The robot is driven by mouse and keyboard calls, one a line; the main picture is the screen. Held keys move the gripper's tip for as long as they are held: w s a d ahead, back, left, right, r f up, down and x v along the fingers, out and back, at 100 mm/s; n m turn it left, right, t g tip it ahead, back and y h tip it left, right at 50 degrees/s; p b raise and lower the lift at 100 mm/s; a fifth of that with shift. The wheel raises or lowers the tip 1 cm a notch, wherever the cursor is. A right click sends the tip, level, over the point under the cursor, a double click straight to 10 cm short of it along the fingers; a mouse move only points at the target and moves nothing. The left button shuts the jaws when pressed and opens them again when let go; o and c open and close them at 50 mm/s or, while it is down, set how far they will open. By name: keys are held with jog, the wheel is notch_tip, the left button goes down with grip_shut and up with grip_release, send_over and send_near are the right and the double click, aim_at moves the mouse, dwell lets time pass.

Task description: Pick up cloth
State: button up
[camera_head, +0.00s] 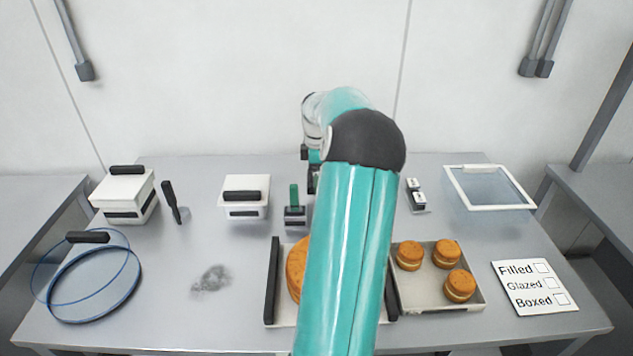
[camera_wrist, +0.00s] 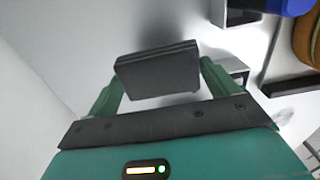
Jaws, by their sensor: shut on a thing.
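My gripper (camera_wrist: 161,78) shows in the wrist view with a green finger on each side of a dark grey, flat-sided block with layered edges. This block, which looks like the folded cloth (camera_wrist: 157,70), is held between the fingers. In the head view my teal arm reaches to the back middle of the table and hides most of the gripper. I cannot make out the cloth clearly there.
A grey smudge (camera_head: 211,279) marks the table at left. White lidded boxes (camera_head: 245,211) stand at the back left and blue hoops (camera_head: 95,285) lie front left. A tray with filled rounds (camera_head: 438,298) and a checklist card (camera_head: 533,288) are at right.

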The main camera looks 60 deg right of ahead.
jog(key=a+r, duration=0.1)
jog(key=s+a+r, duration=0.1)
jog(key=r, duration=0.1)
jog(key=s+a+r, duration=0.1)
jog(key=shift+a+r, duration=0.1)
jog(key=shift+r, duration=0.15)
jog(key=s+a+r, duration=0.3)
jog(key=s+a, duration=0.2)
jog(key=a, duration=0.2)
jog(key=shift+r, duration=0.25)
